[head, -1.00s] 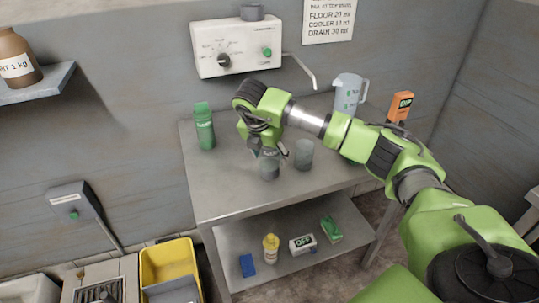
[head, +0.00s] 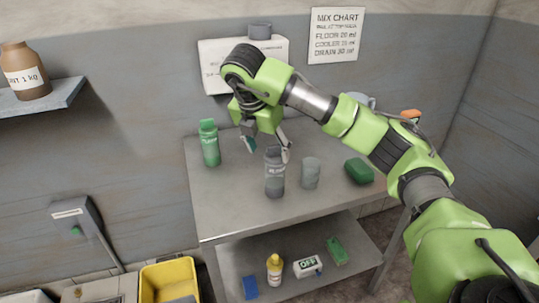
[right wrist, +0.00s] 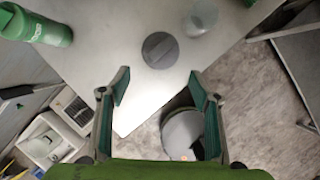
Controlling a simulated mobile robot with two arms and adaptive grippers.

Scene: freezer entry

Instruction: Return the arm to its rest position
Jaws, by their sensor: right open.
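My right gripper (head: 267,148) is open and empty above the steel table (head: 225,205). It is up near a tall grey container (head: 275,175), and its fingers are apart from it. In the right wrist view the open fingers (right wrist: 158,90) frame bare tabletop edge and floor, with the container's round dark top (right wrist: 160,50) beyond them. My right arm reaches in from the right, bent over the table. My left gripper is not in view.
A jug (head: 360,99) is partly hidden by my arm. A wall dispenser (head: 215,55) is behind my wrist. The lower shelf (head: 250,250) holds several small items.

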